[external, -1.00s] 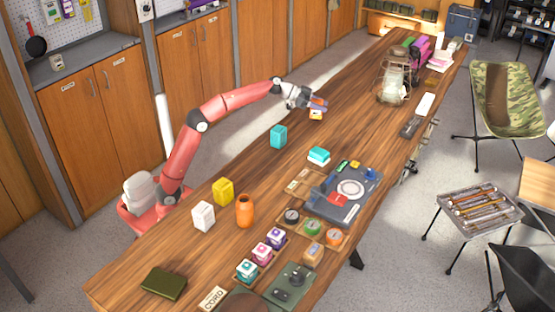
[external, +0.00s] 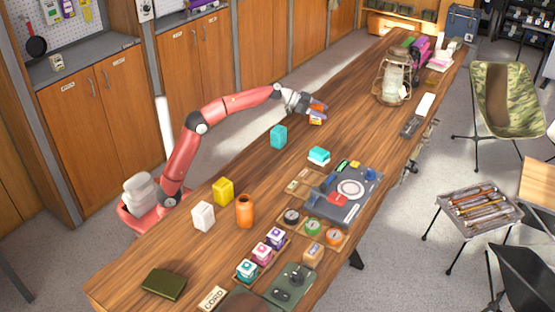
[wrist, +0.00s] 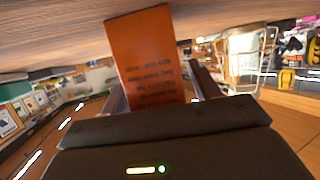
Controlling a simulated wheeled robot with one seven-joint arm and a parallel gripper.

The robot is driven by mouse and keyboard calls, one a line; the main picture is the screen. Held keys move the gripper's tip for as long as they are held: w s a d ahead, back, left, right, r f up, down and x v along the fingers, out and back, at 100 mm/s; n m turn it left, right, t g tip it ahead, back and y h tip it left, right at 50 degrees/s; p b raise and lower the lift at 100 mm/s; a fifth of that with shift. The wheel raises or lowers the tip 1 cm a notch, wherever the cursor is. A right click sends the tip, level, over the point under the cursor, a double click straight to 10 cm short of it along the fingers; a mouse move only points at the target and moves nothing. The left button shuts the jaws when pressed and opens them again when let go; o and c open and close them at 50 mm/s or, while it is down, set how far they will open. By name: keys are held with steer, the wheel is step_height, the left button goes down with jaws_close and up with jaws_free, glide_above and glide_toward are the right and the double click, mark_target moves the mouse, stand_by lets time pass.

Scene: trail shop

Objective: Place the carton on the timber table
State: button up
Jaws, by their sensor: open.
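An orange carton (wrist: 152,60) with dark printed text shows large in the wrist view, between the two fingers of my gripper (wrist: 158,95). The fingers are open, one on each side of it. The carton's far end reaches the wood surface of the timber table (wrist: 70,38) at the top of that tilted view. In the external view my gripper (external: 310,105) is low at the table's (external: 225,150) far-left edge. A small orange and pale patch, likely the carton (external: 316,119), shows just below the fingers, partly hidden by them.
A teal box (external: 279,137) and a teal-and-white box (external: 319,156) stand nearer the camera. A yellow box (external: 223,191), white box (external: 203,216) and orange bottle (external: 244,211) are closer still. A lantern (external: 391,78) stands to the right. Bare wood lies around my gripper.

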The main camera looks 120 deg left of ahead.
steer(key=shift+r, duration=0.15)
steer(key=shift+s+r, duration=0.1)
steer(key=shift+s, duration=0.05)
steer(key=b+v, duration=0.1)
steer(key=v, duration=1)
steer(key=shift+s+d, duration=0.25)
steer(key=shift+s, duration=0.05)
steer(key=shift+r, duration=0.1)
